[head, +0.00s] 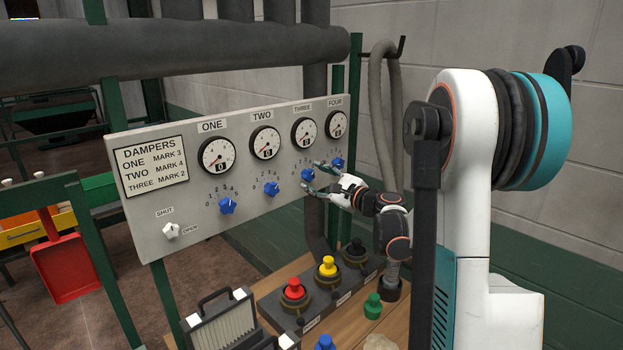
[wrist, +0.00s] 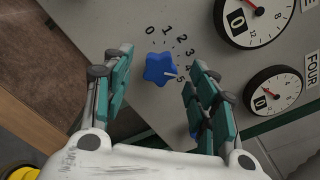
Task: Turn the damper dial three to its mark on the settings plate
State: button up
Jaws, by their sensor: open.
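Damper dial three (head: 307,174) is a blue star-shaped knob on the grey panel, below the gauge labelled THREE (head: 304,132). In the wrist view the dial (wrist: 160,69) sits between my finger pads, with a scale from 0 to 5 around it. My gripper (head: 312,177) is open, one finger on each side of the dial, with gaps visible. The settings plate (head: 151,167) at the panel's left reads THREE MARK 2. Gauge three shows 0.
Dials one (head: 227,206), two (head: 271,189) and four (head: 338,163) are on the same panel; four is close to my fingers. A white shut/open switch (head: 171,231) is lower left. A box with red (head: 293,290), yellow and black buttons stands below the panel.

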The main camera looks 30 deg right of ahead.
jog(key=shift+w+a, duration=0.25)
jog(key=shift+w, duration=1)
jog(key=shift+c, duration=0.5)
jog(key=c, duration=1)
jog(key=shift+o, duration=0.2)
jog(key=n+b, duration=0.2)
jog(key=n, duration=0.3)
jog(key=shift+f+n, duration=0.15)
jog(key=shift+n, duration=0.25)
jog(key=n+b, duration=0.1)
jog(key=n, duration=0.4)
jog(key=shift+n, duration=0.4)
